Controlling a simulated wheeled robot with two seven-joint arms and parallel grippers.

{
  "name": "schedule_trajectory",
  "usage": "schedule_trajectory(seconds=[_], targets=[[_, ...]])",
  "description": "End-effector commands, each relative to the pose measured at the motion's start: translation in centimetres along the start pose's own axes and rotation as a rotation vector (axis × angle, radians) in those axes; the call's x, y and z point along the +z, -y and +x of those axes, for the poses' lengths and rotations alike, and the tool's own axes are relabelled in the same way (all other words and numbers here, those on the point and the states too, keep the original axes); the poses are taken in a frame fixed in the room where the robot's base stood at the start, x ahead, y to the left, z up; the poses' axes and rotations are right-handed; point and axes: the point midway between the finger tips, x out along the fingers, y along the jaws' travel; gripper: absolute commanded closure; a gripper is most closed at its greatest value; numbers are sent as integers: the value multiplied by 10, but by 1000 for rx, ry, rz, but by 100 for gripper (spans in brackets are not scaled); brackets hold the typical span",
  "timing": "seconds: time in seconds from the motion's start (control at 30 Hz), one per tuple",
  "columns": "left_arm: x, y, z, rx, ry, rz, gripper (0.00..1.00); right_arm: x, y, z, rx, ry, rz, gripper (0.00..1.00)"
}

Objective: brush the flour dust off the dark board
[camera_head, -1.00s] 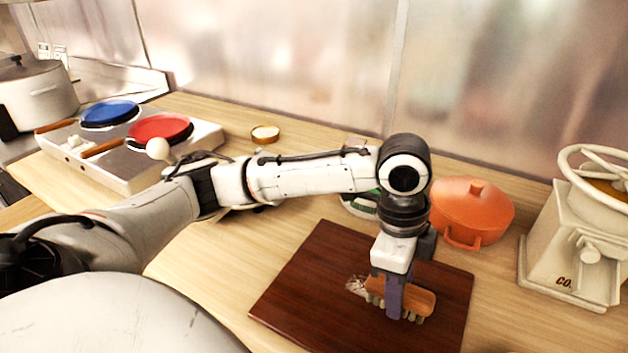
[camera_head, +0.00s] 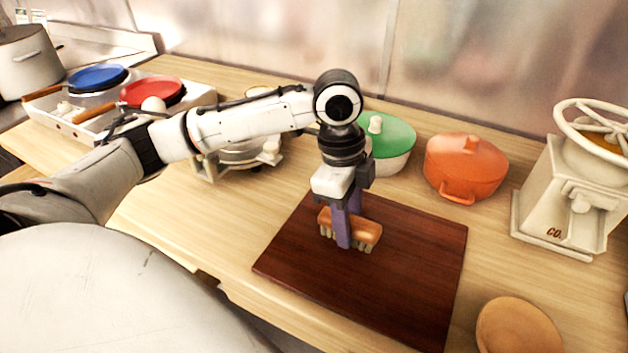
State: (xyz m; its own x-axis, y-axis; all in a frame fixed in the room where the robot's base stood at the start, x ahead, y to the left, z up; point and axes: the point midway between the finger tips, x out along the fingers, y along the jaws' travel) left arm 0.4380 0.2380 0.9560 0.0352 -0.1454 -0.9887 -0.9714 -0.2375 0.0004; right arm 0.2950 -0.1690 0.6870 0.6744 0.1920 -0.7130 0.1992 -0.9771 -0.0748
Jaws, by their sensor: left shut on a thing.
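The dark board (camera_head: 410,280) is a reddish-brown slab lying on the wooden counter. My left gripper (camera_head: 345,240) is above the upper left part of the board, pointing down. It is shut on a wooden brush (camera_head: 367,229) with an orange-brown back and pale bristle tufts. The bristles are at or just above the board; I cannot tell whether they touch it. No flour dust shows on the bare part of the board; the patch under the brush and gripper is hidden. My right gripper is not in view.
A green-lidded pot (camera_head: 390,140), an orange pot (camera_head: 465,165) and a cream grinder (camera_head: 570,195) stand behind and right of the board. A round wooden piece (camera_head: 518,328) lies at front right. A scale-like device (camera_head: 238,158) and a stove with pans (camera_head: 150,92) are left.

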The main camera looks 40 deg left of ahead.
Motion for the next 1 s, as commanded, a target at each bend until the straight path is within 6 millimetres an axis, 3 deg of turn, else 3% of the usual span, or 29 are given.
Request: schedule_trajectory(seconds=[0.43,0.5,1.0], targets=[[23,9,-7,3,1,18,87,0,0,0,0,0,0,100],[20,10,-25,-3,-2,18,87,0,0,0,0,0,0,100],[16,8,-69,-1,0,12,87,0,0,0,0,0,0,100]])
